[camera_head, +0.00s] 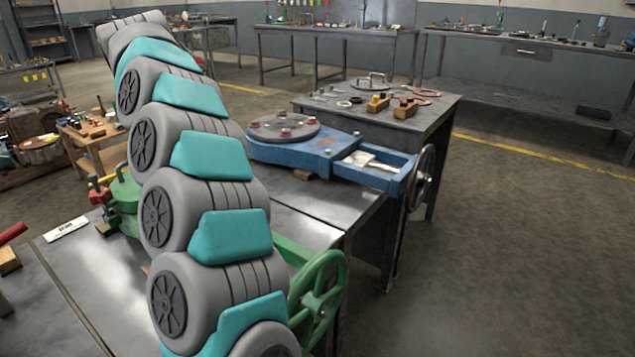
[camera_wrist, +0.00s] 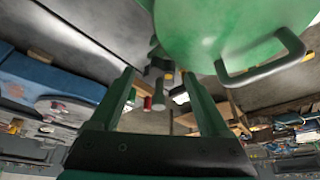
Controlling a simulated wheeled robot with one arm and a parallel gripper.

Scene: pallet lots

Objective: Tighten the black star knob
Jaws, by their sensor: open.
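I cannot clearly pick out the black star knob in either view. In the wrist view, my gripper (camera_wrist: 158,76) has its two green fingers spread apart, with nothing clearly held between them. A small cluster of grey, partly dark rounded parts (camera_wrist: 157,66) shows between and beyond the fingertips; whether the knob is among them I cannot tell. A large green body (camera_wrist: 225,28) with a grey bar handle (camera_wrist: 263,67) fills the top right there. In the head view, my arm hides my gripper and much of the green machine (camera_head: 122,190) on the metal bench.
A green handwheel (camera_head: 341,290) sticks out at the bench's right edge. A blue rotary table (camera_head: 310,155) with its own handwheel (camera_head: 422,177) stands behind. Red clamp parts (camera_head: 99,193) and a white label (camera_head: 66,229) are left of my arm. The floor at right is clear.

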